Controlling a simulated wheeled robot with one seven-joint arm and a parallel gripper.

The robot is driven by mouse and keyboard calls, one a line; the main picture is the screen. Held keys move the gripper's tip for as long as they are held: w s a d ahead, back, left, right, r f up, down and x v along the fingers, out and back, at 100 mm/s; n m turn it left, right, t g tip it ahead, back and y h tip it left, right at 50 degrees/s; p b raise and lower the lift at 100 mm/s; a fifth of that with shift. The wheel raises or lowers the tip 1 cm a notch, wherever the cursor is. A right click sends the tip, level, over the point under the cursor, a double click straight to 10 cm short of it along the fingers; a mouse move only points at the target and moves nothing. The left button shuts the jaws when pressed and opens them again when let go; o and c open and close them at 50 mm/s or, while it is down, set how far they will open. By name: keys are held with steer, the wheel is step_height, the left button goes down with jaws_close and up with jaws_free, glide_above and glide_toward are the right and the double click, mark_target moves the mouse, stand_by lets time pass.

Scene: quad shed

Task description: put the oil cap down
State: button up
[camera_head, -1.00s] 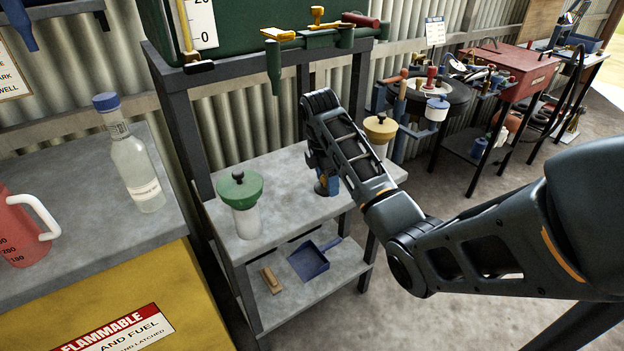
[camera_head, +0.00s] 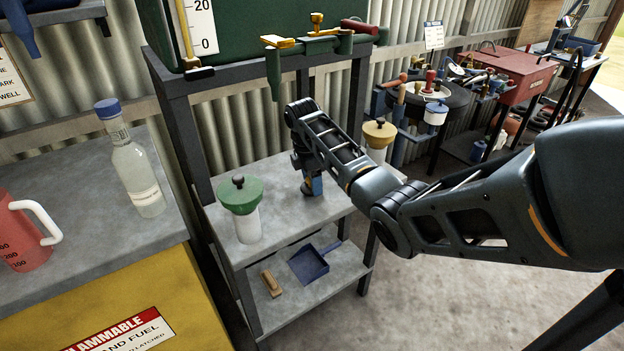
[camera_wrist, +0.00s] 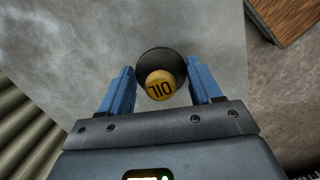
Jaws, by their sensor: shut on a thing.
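The oil cap (camera_wrist: 160,85) has a yellow top marked OIL and a wider dark round body. It sits between the two blue fingers of my gripper (camera_wrist: 163,78) in the wrist view, and the gripper is shut on it. In the head view my gripper (camera_head: 311,186) points down at the upper grey shelf (camera_head: 282,216) of the metal stand. The cap is mostly hidden there by the fingers and wrist. It is at or just above the shelf top; I cannot tell whether it touches.
A white container with a green funnel (camera_head: 240,194) stands left on the same shelf. A yellow-topped container (camera_head: 379,134) is behind my arm at right. The green tank (camera_head: 262,32) with brass taps is above. Bare shelf lies between funnel and gripper. A blue dustpan (camera_head: 309,263) lies below.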

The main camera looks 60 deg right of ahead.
steer(key=o, duration=0.6)
steer(key=shift+f, duration=0.15)
steer(key=o, duration=0.4)
steer(key=shift+o, duration=0.2)
